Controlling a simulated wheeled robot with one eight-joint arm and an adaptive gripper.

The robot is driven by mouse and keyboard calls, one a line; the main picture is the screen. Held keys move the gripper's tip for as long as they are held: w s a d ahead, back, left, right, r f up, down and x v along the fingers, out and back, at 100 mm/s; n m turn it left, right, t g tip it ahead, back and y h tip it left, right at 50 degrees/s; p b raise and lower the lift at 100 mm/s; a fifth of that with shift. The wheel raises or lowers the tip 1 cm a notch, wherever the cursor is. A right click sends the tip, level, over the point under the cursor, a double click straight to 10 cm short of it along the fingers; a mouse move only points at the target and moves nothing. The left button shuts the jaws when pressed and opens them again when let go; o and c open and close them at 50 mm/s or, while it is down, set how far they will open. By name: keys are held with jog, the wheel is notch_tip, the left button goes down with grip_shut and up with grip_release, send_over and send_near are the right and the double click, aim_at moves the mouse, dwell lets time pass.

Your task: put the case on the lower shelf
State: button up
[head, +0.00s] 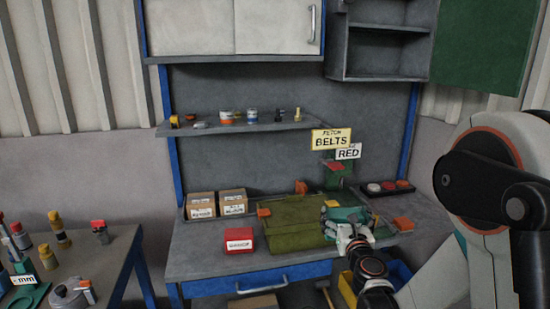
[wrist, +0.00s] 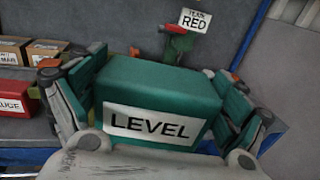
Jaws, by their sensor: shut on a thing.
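A teal case with a white label reading LEVEL (wrist: 155,98) is between the fingers of my gripper (wrist: 160,115) in the wrist view. In the head view the teal case (head: 345,214) is partly hidden behind my gripper (head: 352,234), over the right part of the workbench. My gripper is shut on it. I cannot tell whether its underside touches anything. A long grey shelf (head: 262,128) runs along the back panel, with small items spread on it. An open cabinet at upper right has a lower board (head: 380,76) that looks empty.
An olive green box (head: 285,222) lies left of the teal case. A red box (head: 239,241) and cardboard boxes (head: 218,203) stand farther left. Signs reading BELTS (head: 331,139) and RED (head: 348,152) stand behind. A side table (head: 118,245) with bottles is at left.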

jog(key=shift+s+d, duration=0.15)
jog(key=w+a+n+y, duration=0.1)
jog(key=w+a, duration=0.3)
jog(key=a, duration=0.8)
jog(key=w+a+n+y, duration=0.15)
jog(key=w+a, duration=0.25)
jog(key=a, duration=0.8)
jog(key=w+a+y, duration=0.1)
jog(key=w+a, duration=0.4)
jog(key=a, duration=0.7)
jog(key=s+a+r+y, duration=0.1)
jog(key=s+a, duration=0.1)
jog(key=a, duration=1.3)
jog(key=shift+r+g, duration=0.15)
jog(key=shift+g, duration=0.15)
jog(key=shift+a+n+y, duration=0.1)
jog(key=shift+n+y, duration=0.15)
jog(key=shift+n, duration=0.1)
notch_tip(320, 180, down, 20)
jog(key=b, duration=0.6)
jog(key=shift+s+r, duration=0.1)
jog(key=shift+r, duration=0.15)
jog(key=shift+f, duration=0.1)
